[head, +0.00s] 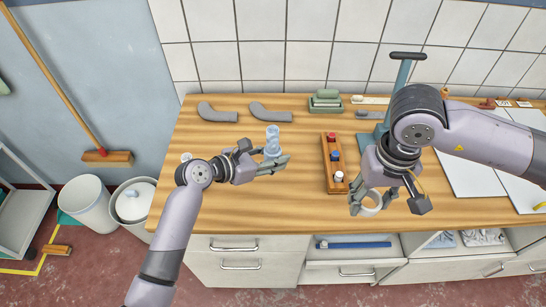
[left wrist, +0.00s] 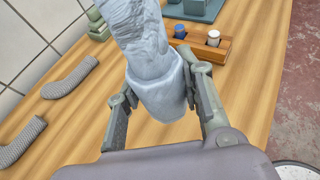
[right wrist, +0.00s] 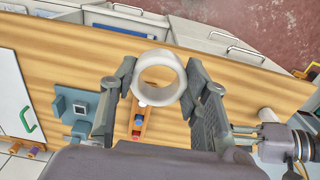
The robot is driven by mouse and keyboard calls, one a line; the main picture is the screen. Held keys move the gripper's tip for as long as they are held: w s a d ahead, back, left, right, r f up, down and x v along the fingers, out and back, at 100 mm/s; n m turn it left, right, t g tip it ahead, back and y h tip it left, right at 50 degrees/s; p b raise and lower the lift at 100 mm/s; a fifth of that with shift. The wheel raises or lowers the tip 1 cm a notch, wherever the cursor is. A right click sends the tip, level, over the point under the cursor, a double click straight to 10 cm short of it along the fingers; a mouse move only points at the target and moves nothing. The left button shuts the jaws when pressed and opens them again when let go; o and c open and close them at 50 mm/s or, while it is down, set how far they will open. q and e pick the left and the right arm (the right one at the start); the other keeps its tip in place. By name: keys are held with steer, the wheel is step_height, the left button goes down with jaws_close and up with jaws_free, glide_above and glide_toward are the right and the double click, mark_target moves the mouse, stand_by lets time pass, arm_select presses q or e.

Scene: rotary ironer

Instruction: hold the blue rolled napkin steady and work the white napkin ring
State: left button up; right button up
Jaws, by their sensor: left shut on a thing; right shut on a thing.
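The blue rolled napkin (head: 272,138) stands upright in my left gripper (head: 274,162), above the wooden counter. In the left wrist view the napkin (left wrist: 140,32) is pale blue and wrinkled above, with a wider, smoother lower part between the fingers (left wrist: 163,108). The white napkin ring (head: 371,210) is in my right gripper (head: 371,200), near the counter's front edge. In the right wrist view the ring (right wrist: 158,98) sits between the fingertips (right wrist: 165,85), its open hole facing the camera. The ring is well to the right of the napkin and apart from it.
A wooden rack (head: 328,165) with small coloured pieces lies between the grippers. Two grey curved pads (head: 270,112), a green box (head: 325,103) and a blue-green stand (head: 400,80) are at the back. White sheets (head: 470,175) lie right. Counter left of the rack is mostly clear.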

arm_select(q)
step_height(320, 180, down, 7)
steer(key=shift+f, duration=0.1)
stand_by(0.4)
steer(key=shift+f, duration=1.25)
steer(key=shift+f, duration=0.15)
steer(key=o, duration=1)
steer(key=shift+r+p, duration=0.3)
steer(key=shift+p, duration=0.25)
